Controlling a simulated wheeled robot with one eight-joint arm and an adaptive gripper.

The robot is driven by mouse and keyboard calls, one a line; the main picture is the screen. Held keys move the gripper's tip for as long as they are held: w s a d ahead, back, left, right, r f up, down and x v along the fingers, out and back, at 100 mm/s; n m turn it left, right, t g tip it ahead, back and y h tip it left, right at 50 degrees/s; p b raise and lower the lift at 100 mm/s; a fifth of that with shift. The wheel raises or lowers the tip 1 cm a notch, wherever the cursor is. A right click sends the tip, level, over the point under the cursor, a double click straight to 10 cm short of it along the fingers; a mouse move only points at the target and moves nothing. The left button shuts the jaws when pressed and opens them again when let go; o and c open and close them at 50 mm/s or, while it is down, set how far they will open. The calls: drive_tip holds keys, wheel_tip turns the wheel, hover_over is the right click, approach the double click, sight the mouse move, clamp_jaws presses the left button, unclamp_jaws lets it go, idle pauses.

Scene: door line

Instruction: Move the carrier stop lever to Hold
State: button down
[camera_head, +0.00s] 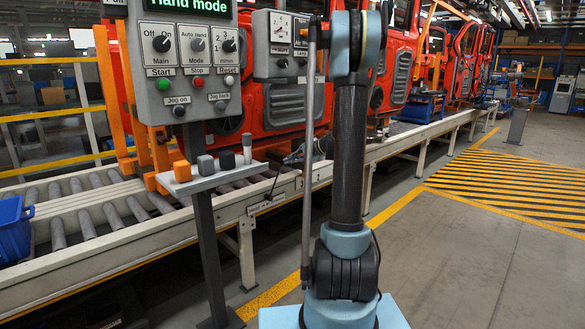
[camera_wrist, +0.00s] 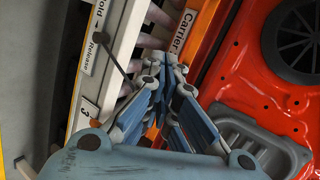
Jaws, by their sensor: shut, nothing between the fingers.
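The carrier stop lever shows in the wrist view as a thin dark rod with a round black knob (camera_wrist: 101,38). The knob lies beside the upper end of the Release label (camera_wrist: 90,54), close to the partly cut-off Hold label (camera_wrist: 97,14). From this angle I cannot tell exactly which mark it points to. The rod runs down to the right and its lower end is hidden by my gripper. My gripper (camera_wrist: 168,66) is shut and empty, right of the knob and apart from it.
A Carrier label (camera_wrist: 183,31) and a red car body (camera_wrist: 270,60) lie close to the gripper's right. In the head view a control panel (camera_head: 190,60) and a small shelf with blocks (camera_head: 217,178) stand before the conveyor (camera_head: 150,255).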

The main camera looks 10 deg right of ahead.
drive_tip(key=w+d+f+m+t+y, duration=0.1)
drive_tip(key=w+d+f+m+t, duration=0.2)
drive_tip(key=w+d+f, duration=0.3)
drive_tip(key=w+d+f+m+t+y, duration=0.1)
drive_tip(key=w+d+f+m+t, duration=0.2)
drive_tip(key=w+d+f, duration=0.3)
drive_tip(key=w+d, duration=0.1)
drive_tip(key=w, duration=0.4)
drive_tip(key=shift+d, duration=0.35)
drive_tip(key=shift+w+f, duration=0.1)
drive_tip(key=w+a+r, duration=0.1)
drive_tip(key=w+a, duration=0.5)
drive_tip(key=a, duration=0.4)
drive_tip(key=shift+r, duration=0.15)
drive_tip(key=shift+d+r, duration=0.1)
drive_tip(key=shift+d, duration=0.1)
